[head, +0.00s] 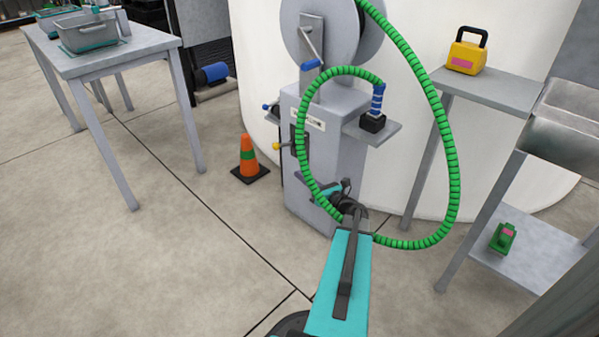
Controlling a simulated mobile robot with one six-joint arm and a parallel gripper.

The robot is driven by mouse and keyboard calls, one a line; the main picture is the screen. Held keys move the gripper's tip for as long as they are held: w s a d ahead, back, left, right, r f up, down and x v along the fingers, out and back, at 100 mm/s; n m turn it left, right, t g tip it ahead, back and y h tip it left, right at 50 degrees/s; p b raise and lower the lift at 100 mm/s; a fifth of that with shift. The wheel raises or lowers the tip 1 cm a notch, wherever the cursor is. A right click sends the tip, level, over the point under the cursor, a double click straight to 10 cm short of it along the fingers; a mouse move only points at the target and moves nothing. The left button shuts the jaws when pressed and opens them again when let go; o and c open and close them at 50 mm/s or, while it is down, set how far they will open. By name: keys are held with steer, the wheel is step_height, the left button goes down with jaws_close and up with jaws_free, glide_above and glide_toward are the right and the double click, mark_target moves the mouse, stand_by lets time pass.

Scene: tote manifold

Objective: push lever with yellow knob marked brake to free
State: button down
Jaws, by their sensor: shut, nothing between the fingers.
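The lever's yellow knob (276,146) sticks out from the left side of a grey pedestal (338,165). A dark plate (299,142) is behind its short rod on that side. A small white label (307,119) is on the pedestal front, its text too small to read. My gripper (314,199) is shut and empty, low in front of the pedestal, below and right of the yellow knob and apart from it. The fingertips are small and partly hidden by the green hose and my arm.
A green ribbed hose (447,150) loops from the reel (345,30) around the pedestal and past my arm. A blue-handled lever (269,107) is above the yellow knob. An orange cone (247,160) stands left. Open floor lies front left. A grey table (120,48) is further left.

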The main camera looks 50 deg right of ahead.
mark_target(283, 145)
steer(key=w+d+r+b, duration=0.2)
steer(key=w+r+b, duration=0.2)
steer(key=w, duration=0.5)
steer(key=shift+w, duration=0.35)
steer(key=shift+d, duration=0.1)
stand_by(0.3)
